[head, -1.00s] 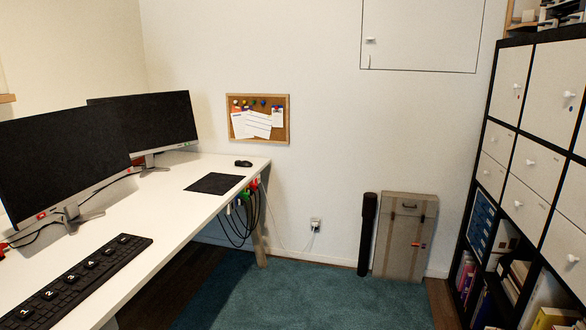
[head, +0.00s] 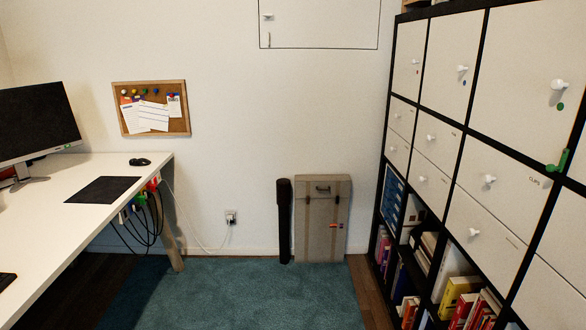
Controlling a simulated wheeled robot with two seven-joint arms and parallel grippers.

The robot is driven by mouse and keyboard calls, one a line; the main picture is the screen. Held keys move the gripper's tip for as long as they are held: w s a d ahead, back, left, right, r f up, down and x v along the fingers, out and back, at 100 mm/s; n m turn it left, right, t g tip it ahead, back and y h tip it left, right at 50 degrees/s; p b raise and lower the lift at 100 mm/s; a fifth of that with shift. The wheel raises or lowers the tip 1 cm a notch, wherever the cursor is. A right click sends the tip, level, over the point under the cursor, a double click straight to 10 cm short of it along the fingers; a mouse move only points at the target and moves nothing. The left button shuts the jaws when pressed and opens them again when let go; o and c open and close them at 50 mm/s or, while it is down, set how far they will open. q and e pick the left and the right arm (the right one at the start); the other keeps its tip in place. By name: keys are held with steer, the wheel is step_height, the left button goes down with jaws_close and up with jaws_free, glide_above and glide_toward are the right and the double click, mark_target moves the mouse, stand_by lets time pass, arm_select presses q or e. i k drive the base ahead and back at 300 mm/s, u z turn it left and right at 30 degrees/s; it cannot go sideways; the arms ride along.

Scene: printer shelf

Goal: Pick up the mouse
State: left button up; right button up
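The mouse (head: 139,162) is small and black. It lies on the white desk (head: 75,235) near the far right corner, just beyond a black mouse pad (head: 103,190). It is not on the pad. Neither of my grippers shows in the head view.
A monitor (head: 38,125) stands on the desk at the left. Cables (head: 148,215) hang under the desk's right end. A tall shelf unit (head: 477,75) fills the right side. A grey case (head: 321,218) and a black tube (head: 284,220) lean against the wall. The teal carpet (head: 240,290) is clear.

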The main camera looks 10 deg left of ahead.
mark_target(140, 161)
steer(key=u, duration=0.1)
steer(key=i, duration=2.6)
steer(key=u, duration=1.45)
steer(key=i, duration=1.35)
steer(key=u, duration=1.5)
steer(key=i, duration=0.25)
steer(key=u, duration=0.1)
